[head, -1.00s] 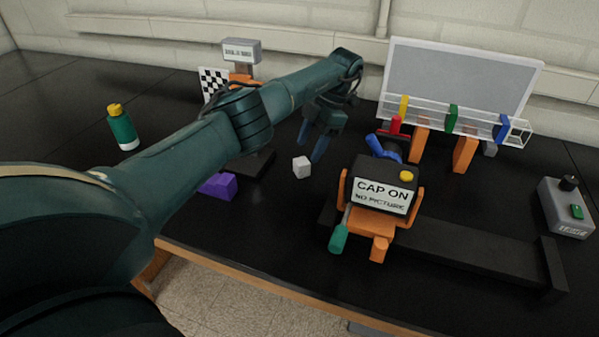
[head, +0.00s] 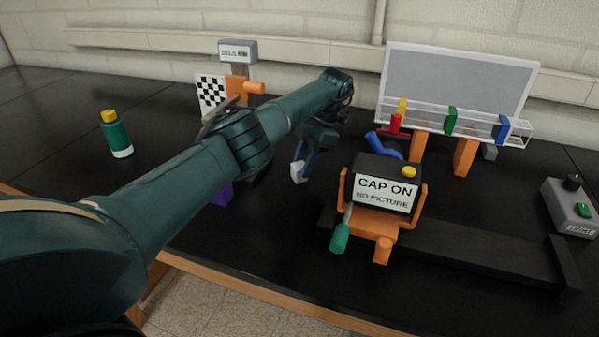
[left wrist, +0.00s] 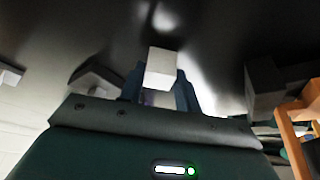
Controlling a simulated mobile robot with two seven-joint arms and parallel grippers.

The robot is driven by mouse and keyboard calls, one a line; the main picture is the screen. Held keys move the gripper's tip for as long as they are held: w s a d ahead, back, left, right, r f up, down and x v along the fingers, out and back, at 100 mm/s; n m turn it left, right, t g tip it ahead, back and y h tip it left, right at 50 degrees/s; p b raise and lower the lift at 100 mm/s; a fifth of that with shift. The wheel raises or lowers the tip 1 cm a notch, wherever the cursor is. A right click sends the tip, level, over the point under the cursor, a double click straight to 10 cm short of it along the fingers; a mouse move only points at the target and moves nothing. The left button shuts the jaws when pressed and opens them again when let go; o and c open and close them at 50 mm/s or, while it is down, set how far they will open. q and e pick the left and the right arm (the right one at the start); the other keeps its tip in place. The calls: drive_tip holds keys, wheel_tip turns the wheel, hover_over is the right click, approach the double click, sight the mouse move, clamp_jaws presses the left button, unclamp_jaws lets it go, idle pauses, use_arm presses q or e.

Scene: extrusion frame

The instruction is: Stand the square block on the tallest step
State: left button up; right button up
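A small white square block (head: 297,173) is at the table's middle, left of the black box labelled "CAP ON". My left gripper (head: 301,166) points down at it. In the left wrist view the white block (left wrist: 161,68) sits between the two fingertips, with a finger close against each side. The gripper looks shut on it, and the block appears to be still at table level. A purple object (head: 223,195) is mostly hidden behind my left arm. I cannot make out any steps on it. My right gripper is not in view.
The black box (head: 377,170) on an orange stand is close right of the gripper, with a green-handled tool (head: 339,237). A clear rail (head: 463,118) with coloured tabs stands behind. A green bottle (head: 117,136) is at left, a grey button box (head: 570,207) far right.

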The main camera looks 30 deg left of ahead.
use_arm(q)
drive_tip(key=c, duration=0.6)
drive_tip(key=shift+c, duration=0.2)
